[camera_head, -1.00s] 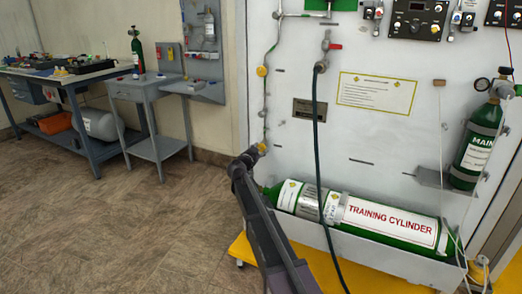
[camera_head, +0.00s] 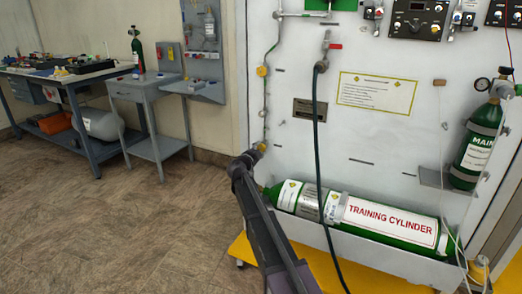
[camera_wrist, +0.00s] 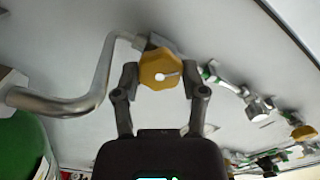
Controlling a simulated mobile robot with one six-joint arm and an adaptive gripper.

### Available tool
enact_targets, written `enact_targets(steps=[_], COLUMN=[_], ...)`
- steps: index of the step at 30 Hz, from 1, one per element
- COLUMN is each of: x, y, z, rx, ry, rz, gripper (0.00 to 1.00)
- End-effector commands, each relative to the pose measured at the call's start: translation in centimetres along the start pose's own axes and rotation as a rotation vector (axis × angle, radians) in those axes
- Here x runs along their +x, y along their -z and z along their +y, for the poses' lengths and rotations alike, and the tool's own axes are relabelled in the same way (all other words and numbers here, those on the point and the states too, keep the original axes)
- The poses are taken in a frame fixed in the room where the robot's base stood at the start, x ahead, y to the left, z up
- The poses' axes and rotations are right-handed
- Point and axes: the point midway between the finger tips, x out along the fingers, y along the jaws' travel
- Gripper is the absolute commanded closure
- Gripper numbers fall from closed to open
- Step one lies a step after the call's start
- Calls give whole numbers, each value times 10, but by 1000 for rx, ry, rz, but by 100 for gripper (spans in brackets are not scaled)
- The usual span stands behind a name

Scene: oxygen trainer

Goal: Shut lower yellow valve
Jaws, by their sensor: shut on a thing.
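The lower yellow valve (camera_head: 262,147) sits low on the left edge of the white panel, at the end of the thin pipe, just above the left end of the training cylinder. In the wrist view its yellow knob (camera_wrist: 161,70) has a white mark and lies between my two fingertips. My gripper (camera_wrist: 160,80) is shut on the knob, one finger on each side. In the head view my arm reaches up to the valve and hides part of it. An upper yellow valve (camera_head: 262,71) is higher on the same pipe.
The green and white training cylinder (camera_head: 385,220) lies along the panel's foot, right of my arm. A dark green hose (camera_head: 316,140) hangs in front of the panel. A grey side table (camera_head: 147,88) stands at the left. The floor (camera_head: 110,225) between is clear.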

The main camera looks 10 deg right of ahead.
Motion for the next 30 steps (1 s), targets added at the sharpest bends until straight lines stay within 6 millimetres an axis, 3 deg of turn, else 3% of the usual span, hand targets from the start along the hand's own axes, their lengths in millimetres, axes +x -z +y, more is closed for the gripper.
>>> enact_targets(steps=[12, 13, 16, 30], x=[0, 0, 0, -1], y=[3, 3, 2, 1], z=[2, 2, 2, 1], rx=[11, 11, 10, 9], ry=[-5, -5, -4, -1], rz=[4, 4, 4, 1], gripper=[93, 39, 11, 11])
